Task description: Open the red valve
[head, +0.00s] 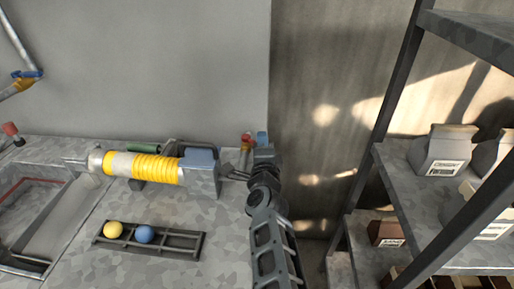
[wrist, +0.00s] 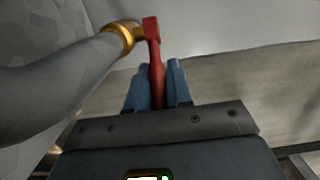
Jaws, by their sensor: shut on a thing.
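The red valve handle (wrist: 155,60) stands in the middle of the wrist view, joined at its top to a brass collar (wrist: 124,37) on a thick grey pipe (wrist: 50,80). My gripper (wrist: 157,78) has its two blue fingers on either side of the red handle, shut on it. In the head view the red valve (head: 246,138) is small, at the back right end of the counter. My gripper (head: 262,140) is beside it there, and its fingertips are partly hidden.
A yellow-banded cylinder machine (head: 155,167) lies on the counter (head: 140,262) left of my arm. A dark tray (head: 180,243) holds a yellow ball (head: 113,229) and a blue ball (head: 144,234). A sink (head: 25,210) is at far left. A metal shelf (head: 400,165) with boxes stands right.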

